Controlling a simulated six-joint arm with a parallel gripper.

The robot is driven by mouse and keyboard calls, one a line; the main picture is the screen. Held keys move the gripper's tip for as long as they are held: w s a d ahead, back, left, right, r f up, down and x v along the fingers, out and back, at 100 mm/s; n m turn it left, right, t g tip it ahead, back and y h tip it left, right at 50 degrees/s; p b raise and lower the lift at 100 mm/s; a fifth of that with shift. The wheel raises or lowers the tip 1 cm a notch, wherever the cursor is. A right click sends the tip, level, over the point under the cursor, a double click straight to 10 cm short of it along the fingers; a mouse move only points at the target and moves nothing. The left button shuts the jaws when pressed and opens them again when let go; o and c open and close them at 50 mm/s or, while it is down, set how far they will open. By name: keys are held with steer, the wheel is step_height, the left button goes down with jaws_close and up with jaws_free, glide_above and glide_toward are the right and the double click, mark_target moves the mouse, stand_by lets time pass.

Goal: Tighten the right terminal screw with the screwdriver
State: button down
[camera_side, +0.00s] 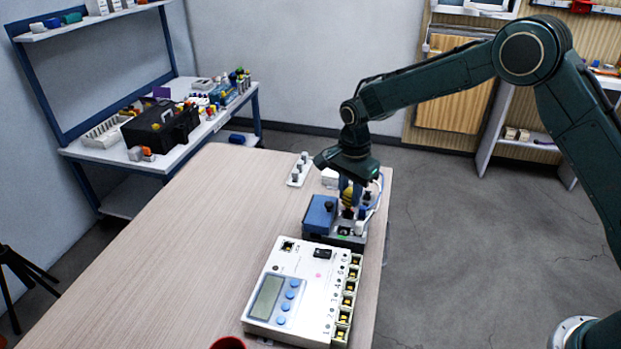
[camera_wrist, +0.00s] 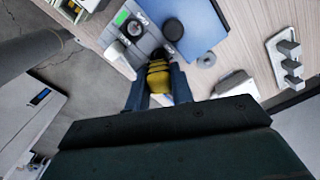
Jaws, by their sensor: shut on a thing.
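My gripper (camera_side: 349,192) is above the small blue and grey device at the far right part of the table. It is shut on the screwdriver, whose yellow and black handle (camera_side: 347,196) shows between the fingers. In the wrist view the handle (camera_wrist: 158,76) sits between my two blue-grey fingers (camera_wrist: 160,88). The screwdriver's tip is hidden, and I cannot make out the right terminal screw.
A white meter (camera_side: 302,290) with a screen, blue buttons and a row of terminals stands in front of the device. A white strip with grey pegs (camera_side: 299,169) lies behind it. A red round thing (camera_side: 228,343) is at the front edge. The table's left side is clear.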

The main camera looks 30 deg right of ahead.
steer(key=m, duration=1.2)
stand_by(0.3)
steer(key=shift+r, duration=0.1)
steer(key=shift+r, duration=1.05)
steer(key=shift+r, duration=0.35)
steer(key=shift+r, duration=0.7)
steer(key=shift+r, duration=0.75)
